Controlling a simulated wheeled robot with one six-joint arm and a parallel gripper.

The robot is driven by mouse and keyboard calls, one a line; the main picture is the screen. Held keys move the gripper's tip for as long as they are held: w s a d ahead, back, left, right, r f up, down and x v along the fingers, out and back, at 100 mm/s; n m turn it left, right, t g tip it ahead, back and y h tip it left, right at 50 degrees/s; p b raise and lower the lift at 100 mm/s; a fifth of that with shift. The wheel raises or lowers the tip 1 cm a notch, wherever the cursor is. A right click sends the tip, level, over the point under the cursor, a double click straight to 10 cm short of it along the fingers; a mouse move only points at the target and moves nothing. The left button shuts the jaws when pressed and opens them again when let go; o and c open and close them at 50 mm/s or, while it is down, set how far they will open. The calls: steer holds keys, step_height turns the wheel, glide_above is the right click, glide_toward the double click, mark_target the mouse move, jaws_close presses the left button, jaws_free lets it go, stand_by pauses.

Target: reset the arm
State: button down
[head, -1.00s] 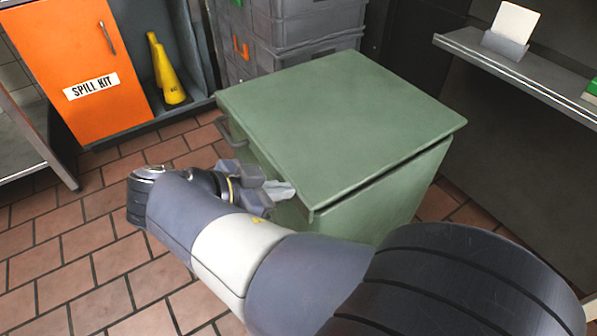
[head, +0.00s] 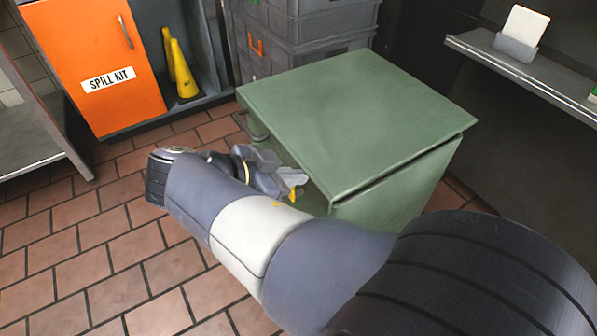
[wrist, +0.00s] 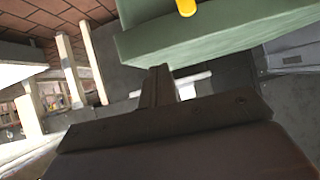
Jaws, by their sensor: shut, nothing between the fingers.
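My arm reaches from the lower right of the head view, and my gripper (head: 278,178) is beside the front of the green cabinet (head: 345,115). In the wrist view my gripper (wrist: 158,85) is shut with nothing in it, just below the green cabinet edge (wrist: 200,38). A pale grey piece (head: 291,176) with a yellow bit (head: 293,192) shows by the fingers; I cannot tell what it is. A yellow rounded piece (wrist: 186,7) shows at the top of the wrist view. My arm hides much of the cabinet's lower front.
An orange spill kit door (head: 90,65) and yellow cones (head: 184,75) stand at the back left. Grey crates (head: 315,30) are behind the cabinet. A metal shelf (head: 545,80) runs at the right, and a metal table (head: 35,135) stands left. Tiled floor at the lower left is clear.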

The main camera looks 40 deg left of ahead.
steer(key=s+a+f+p, duration=0.1)
steer(key=s+a+f, duration=0.1)
steer(key=s, duration=0.5)
steer(key=shift+s+a+f+p, duration=0.2)
steer(key=shift+f+p, duration=0.05)
steer(key=shift+p, duration=0.05)
